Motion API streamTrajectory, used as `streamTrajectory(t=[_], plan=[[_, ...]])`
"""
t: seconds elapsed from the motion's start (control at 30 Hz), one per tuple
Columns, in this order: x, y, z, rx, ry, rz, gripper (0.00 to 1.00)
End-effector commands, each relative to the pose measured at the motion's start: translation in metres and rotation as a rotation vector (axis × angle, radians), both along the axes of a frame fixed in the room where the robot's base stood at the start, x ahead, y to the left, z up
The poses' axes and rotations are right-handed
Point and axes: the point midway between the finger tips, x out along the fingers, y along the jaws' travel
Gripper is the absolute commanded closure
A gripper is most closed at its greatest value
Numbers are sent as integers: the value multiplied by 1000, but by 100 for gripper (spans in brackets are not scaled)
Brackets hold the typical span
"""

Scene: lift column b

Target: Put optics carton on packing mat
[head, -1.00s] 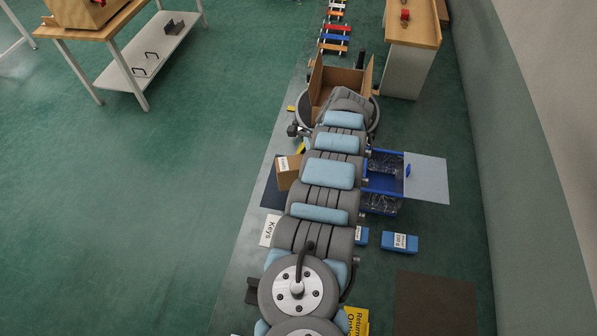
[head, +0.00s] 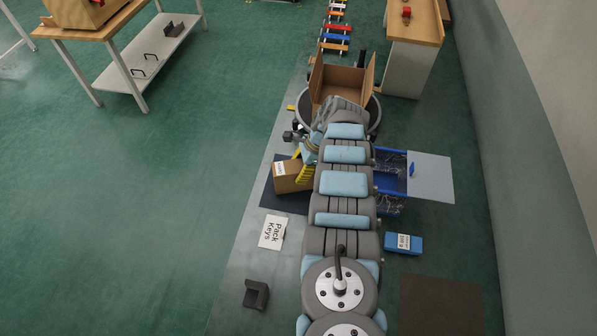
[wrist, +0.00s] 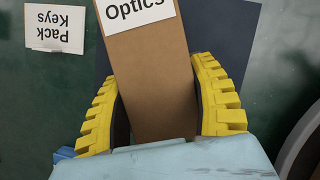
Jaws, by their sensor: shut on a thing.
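The optics carton (head: 288,180) is a brown cardboard box with a white label. In the head view it is over the dark navy mat (head: 290,203), left of my arm. My gripper (head: 306,170) has yellow ridged fingers and is at the carton's right side, partly hidden by my arm. In the wrist view the carton (wrist: 153,75) lies between both fingers of my gripper (wrist: 157,85), which is shut on it; its label reads "Optics". The mat (wrist: 217,35) shows behind it. Whether the carton touches the mat cannot be told.
A "Pack Keys" sign (head: 272,232) lies below the mat, with a dark block (head: 256,294) nearer. Right of my arm are a blue crate (head: 390,205), a grey panel (head: 432,178), a blue box (head: 403,243) and a brown mat (head: 440,305). An open cardboard box (head: 343,78) stands beyond.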

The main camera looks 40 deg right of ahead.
Motion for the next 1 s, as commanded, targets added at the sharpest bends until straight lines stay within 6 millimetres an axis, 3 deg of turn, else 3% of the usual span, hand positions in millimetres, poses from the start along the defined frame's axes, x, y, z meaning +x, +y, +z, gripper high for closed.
streamTrajectory(t=[0.43, 0.47, 0.53, 1.0], plan=[[1, 0, -4, 0, -1, 0, 82], [0, 0, -3, 0, -1, 0, 33], [0, 0, -3, 0, -1, 0, 15], [0, -2, 7, -2, -1, 0, 15]])
